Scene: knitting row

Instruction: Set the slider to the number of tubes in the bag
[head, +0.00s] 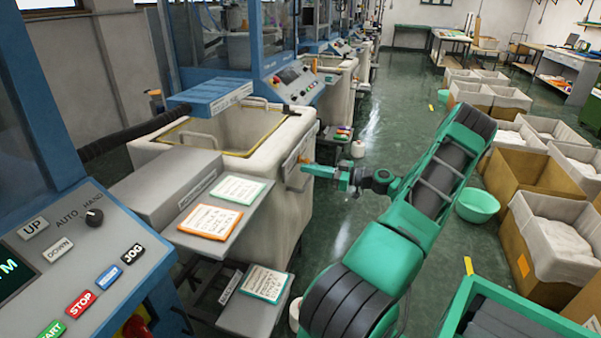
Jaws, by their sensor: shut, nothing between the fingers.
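A large cream bag (265,182) with a yellow-edged open top stands below a blue machine. I see its inner walls, but its bottom is hidden, and no tubes show. A pale plate (296,153) is on the bag's right-hand side. Something orange is at this plate beside my fingertips; it is too small to tell whether it is the slider, and I cannot read any numbers. My gripper (310,169) is shut and empty, at the lower part of the plate. I cannot tell whether it touches it.
A grey step with cards (238,190) stands in front of the bag, with a lower step (255,312) below. A control panel (85,265) is at the left. Cardboard boxes (560,238) and a green basin (477,205) stand right.

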